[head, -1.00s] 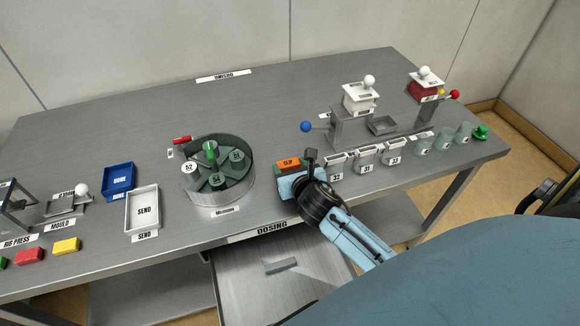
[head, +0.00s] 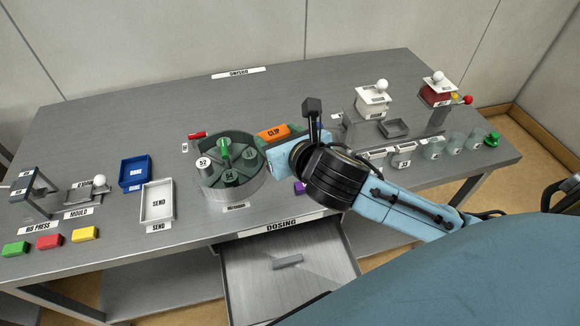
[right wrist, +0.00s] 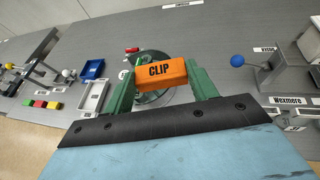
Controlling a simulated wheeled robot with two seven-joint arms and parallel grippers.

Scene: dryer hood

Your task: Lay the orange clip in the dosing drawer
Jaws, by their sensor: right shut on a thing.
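The orange clip (head: 273,132), a block marked CLIP, is held up above the table at the right edge of the round carousel. My right gripper (head: 290,136) is shut on it. In the right wrist view the clip (right wrist: 161,73) sits between the two green fingers of the gripper (right wrist: 162,80), with the carousel behind it. The dosing drawer (head: 315,265) is pulled open below the table's front edge, under the DOSING label. Its visible floor is bare, with a grey handle-like bar on it. My left gripper is not in view.
The round carousel (head: 232,192) with numbered green compartments stands left of the gripper. A white SEND tray (head: 157,203) and a blue tray (head: 135,174) lie further left.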

